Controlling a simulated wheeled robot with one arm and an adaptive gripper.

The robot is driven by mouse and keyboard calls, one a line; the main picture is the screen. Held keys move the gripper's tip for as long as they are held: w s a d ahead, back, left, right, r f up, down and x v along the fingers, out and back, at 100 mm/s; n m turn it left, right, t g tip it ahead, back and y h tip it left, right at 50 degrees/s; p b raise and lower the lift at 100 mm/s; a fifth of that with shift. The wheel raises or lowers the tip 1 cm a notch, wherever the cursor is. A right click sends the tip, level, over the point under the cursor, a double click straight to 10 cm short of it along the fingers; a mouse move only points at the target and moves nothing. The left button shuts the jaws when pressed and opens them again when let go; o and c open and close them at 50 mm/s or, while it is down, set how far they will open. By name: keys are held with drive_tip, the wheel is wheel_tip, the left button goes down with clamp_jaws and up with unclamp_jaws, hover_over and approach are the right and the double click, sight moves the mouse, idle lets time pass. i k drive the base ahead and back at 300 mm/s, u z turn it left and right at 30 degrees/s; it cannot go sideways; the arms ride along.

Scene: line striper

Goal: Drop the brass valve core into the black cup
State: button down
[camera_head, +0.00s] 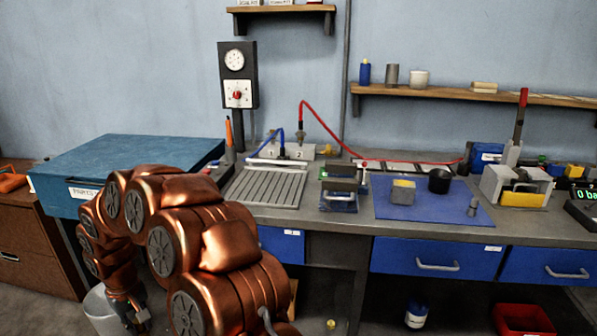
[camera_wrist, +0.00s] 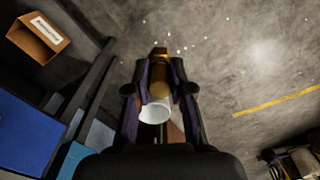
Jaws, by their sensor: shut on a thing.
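The black cup (camera_head: 439,181) stands upright on the blue mat (camera_head: 400,211) on the workbench, towards its right half. In the wrist view my gripper (camera_wrist: 158,88) is shut on a brass piece (camera_wrist: 159,66), which I take as the valve core. A pale, round-ended cylindrical part (camera_wrist: 155,111) shows at its near end, between the fingers. In the head view my gripper (camera_head: 137,318) is low at the lower left, in front of the bench and far from the cup. The held piece is too small to make out there.
On the mat, a grey block with a yellow top (camera_head: 403,190) and a small grey peg (camera_head: 473,206) stand near the cup. A grey clamp-like fixture (camera_head: 340,186) is left of the mat. A lever press (camera_head: 516,187) stands right. A white bin (camera_head: 103,312) is beside my gripper.

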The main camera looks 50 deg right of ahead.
sight(442, 190)
drive_tip(key=z, duration=1.65)
